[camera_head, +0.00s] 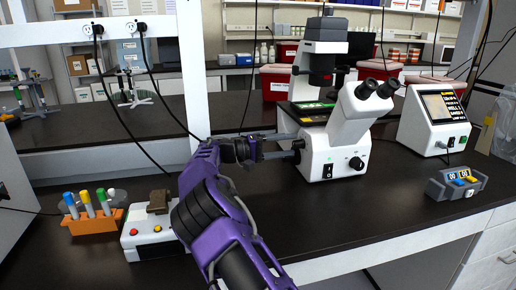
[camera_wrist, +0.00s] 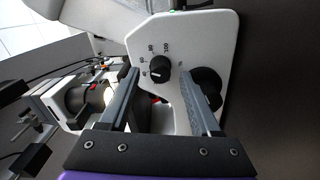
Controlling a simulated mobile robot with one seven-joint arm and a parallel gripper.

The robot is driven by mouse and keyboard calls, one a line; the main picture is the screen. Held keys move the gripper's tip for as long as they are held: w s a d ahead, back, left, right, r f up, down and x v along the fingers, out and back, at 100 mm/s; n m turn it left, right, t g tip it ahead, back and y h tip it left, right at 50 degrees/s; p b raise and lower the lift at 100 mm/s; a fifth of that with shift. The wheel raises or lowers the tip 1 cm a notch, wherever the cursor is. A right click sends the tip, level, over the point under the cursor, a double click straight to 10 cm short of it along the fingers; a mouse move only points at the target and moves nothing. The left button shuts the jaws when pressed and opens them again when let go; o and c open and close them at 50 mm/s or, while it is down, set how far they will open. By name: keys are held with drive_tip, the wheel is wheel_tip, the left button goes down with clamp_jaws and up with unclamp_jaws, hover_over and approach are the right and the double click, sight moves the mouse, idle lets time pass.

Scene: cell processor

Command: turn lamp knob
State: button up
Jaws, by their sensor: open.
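The lamp knob (camera_wrist: 159,74) is a small black dial with a white mark and a printed number scale, on the white side panel (camera_wrist: 180,35) of the microscope (camera_head: 335,150). My gripper (camera_wrist: 159,78) is open, with one finger on each side of the knob in the wrist view. A gap shows between the knob and each finger; I cannot tell whether the tips reach past its face. In the head view my gripper (camera_head: 294,144) is at the microscope's left side, and the lamp knob cannot be made out there.
A larger black knob (camera_wrist: 207,82) lies close beside the right finger in the wrist view. On the bench are an orange tube rack (camera_head: 92,224), a white box with buttons (camera_head: 150,236), a grey timer (camera_head: 455,184) and a screen device (camera_head: 433,120).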

drive_tip(key=s+a+p, duration=0.1)
drive_tip(key=s+a, duration=0.2)
drive_tip(key=a, duration=1.2)
drive_tip(key=shift+a+p, duration=0.2)
drive_tip(key=shift+p, duration=0.15)
